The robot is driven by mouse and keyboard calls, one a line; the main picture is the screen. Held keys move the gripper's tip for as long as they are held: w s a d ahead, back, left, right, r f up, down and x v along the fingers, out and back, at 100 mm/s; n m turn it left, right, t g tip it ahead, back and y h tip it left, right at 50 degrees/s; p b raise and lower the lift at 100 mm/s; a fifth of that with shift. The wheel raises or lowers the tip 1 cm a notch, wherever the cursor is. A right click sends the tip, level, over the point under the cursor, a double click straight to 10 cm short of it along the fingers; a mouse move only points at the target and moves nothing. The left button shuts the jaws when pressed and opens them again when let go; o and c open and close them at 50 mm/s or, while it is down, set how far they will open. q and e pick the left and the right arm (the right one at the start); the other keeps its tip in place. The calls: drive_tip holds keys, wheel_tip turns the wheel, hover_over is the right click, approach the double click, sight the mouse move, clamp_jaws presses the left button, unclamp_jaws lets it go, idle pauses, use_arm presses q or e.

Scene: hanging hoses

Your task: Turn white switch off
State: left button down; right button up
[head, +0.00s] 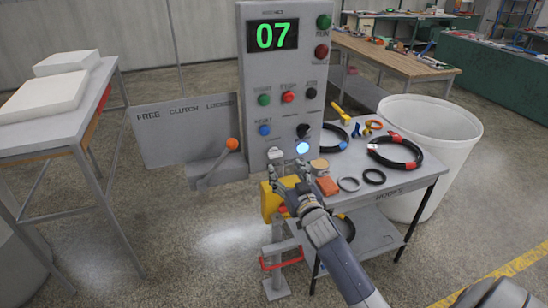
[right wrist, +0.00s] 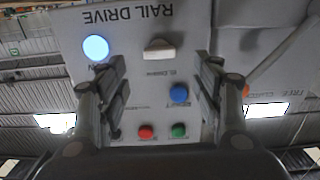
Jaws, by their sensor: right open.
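The white switch (head: 275,154) is a small white knob low on the grey control panel (head: 285,210), left of a glowing pale blue lamp (head: 302,147). In the right wrist view the panel appears upside down. There the white switch (right wrist: 158,50) shows as a pale bar between the fingers, beside the bright lamp (right wrist: 96,48). My right gripper (head: 287,173) is open and empty just below the switch, in front of the panel. Its fingers (right wrist: 163,78) stand apart in the wrist view, and contact with the switch cannot be told. My left gripper is not in view.
A lever with an orange knob (head: 232,144) sticks out left of the panel. Blue, red, green and black buttons are above the switch. A yellow box (head: 268,203) is below. A cart (head: 405,185) with hoses and rings and a white bin (head: 455,130) stand right.

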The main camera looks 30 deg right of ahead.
sight(276, 157)
drive_tip(key=p+x, duration=0.1)
drive_tip(key=x, duration=0.4)
drive_tip(key=shift+w+d+r, duration=0.1)
drive_tip(key=shift+w, duration=0.15)
drive_tip(key=shift+w+d, duration=0.1)
drive_tip(key=shift+w, duration=0.8)
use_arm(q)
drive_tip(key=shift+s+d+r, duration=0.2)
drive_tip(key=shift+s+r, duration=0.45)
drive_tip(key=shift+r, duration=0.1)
use_arm(e)
drive_tip(key=shift+d, duration=0.1)
drive_tip(key=shift+c, duration=0.2)
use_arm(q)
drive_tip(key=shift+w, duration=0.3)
use_arm(e)
drive_tip(key=c, duration=1)
